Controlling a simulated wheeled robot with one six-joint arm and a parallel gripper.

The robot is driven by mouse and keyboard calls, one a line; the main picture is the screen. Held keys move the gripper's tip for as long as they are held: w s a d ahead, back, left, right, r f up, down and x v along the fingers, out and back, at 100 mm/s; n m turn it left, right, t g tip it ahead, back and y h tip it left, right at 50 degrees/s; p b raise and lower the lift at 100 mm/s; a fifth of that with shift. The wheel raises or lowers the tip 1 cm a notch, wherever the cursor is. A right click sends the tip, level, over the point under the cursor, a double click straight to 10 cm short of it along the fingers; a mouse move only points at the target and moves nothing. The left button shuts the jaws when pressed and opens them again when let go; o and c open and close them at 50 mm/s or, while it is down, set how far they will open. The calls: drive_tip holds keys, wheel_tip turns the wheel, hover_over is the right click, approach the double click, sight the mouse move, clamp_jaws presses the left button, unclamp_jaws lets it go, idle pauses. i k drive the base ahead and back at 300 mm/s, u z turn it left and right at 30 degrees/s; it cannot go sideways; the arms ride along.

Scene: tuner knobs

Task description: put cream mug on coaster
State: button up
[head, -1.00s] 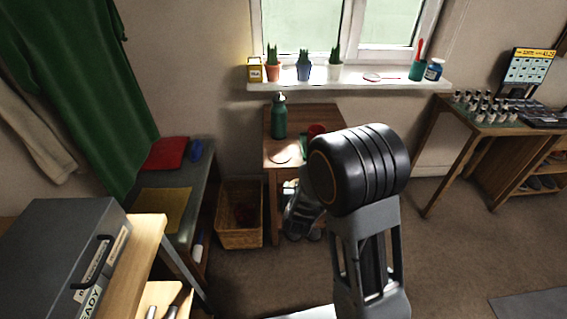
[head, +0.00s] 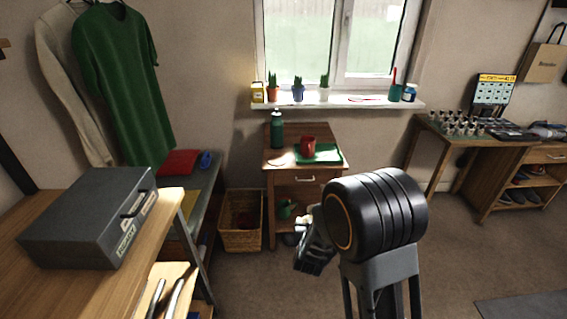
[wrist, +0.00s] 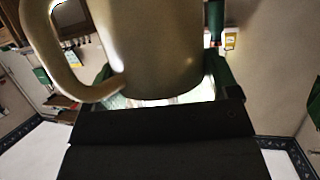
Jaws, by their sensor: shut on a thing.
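The cream mug (wrist: 160,45) fills the upper middle of the wrist view, with its handle on the left. My gripper (wrist: 160,92) is shut on the mug, with a finger at each side of it. In the head view my gripper (head: 306,232) is low in front of the small wooden table, largely behind my own arm, and the mug is hard to make out there. A pale round flat shape (head: 283,159), which looks like the coaster, lies on the left of the tabletop, apart from the gripper.
The small wooden table (head: 310,131) also bears a green bottle (head: 277,131) at the back left and a red mug (head: 308,146) by a green cloth (head: 328,157). A wicker basket (head: 241,237) stands left of the table. Open carpet (head: 445,235) lies to the right.

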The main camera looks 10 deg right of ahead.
sight(278, 161)
drive_tip(key=z, duration=1.9)
drive_tip(key=i, duration=1.9)
drive_tip(key=u, duration=4.2)
drive_tip(key=i, duration=0.75)
drive_tip(key=z, duration=0.05)
